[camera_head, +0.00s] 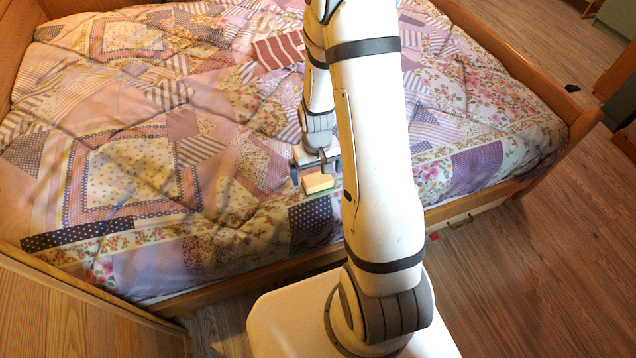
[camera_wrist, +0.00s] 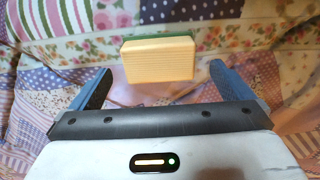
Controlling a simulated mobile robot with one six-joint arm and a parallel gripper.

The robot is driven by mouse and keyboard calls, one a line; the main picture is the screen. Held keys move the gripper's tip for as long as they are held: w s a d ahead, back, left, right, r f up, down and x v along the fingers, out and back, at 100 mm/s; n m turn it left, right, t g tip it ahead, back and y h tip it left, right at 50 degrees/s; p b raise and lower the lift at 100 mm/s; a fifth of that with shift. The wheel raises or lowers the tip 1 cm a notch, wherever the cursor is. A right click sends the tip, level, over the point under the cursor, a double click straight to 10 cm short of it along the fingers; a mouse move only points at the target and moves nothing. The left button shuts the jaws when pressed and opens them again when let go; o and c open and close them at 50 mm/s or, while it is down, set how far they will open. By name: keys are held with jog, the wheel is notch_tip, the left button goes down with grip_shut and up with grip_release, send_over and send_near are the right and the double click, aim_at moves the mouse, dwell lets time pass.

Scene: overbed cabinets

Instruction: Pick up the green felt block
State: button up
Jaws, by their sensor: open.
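The green felt block (camera_head: 319,184) lies on the patchwork quilt near the bed's front edge. In the wrist view the felt block (camera_wrist: 158,61) shows a pale yellow wooden face, with a thin strip of green felt along its far side. My gripper (camera_head: 316,173) is just above and beside the block in the head view. In the wrist view my gripper (camera_wrist: 160,72) is open, with blue fingers on either side of the block's line. The block appears just ahead of the fingertips, with a gap on both sides. Whether it is between them in depth I cannot tell.
The quilt (camera_head: 130,150) is rumpled, with soft folds around the block. A wooden bed rail (camera_head: 240,281) runs along the front edge, and a wooden panel (camera_head: 75,310) stands at the lower left. Wood floor (camera_head: 530,260) is open at the right.

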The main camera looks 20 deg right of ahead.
aim_at(317, 177)
notch_tip(317, 177, down, 3)
jog(key=c, duration=1.1)
notch_tip(317, 177, up, 9)
jog(key=shift+r+p, duration=0.1)
jog(key=shift+p, duration=0.95)
jog(key=w+a+r+p, duration=0.1)
jog(key=w+a+r, duration=0.3)
jog(key=w+r, duration=0.6)
jog(key=s+r+p, duration=0.1)
jog(key=p, duration=0.4)
jog(key=s+r+p, duration=0.1)
jog(key=r+p, duration=0.1)
jog(key=p, duration=0.3)
jog(key=s+r+p, duration=0.1)
jog(key=r+p, duration=0.1)
jog(key=p, duration=0.4)
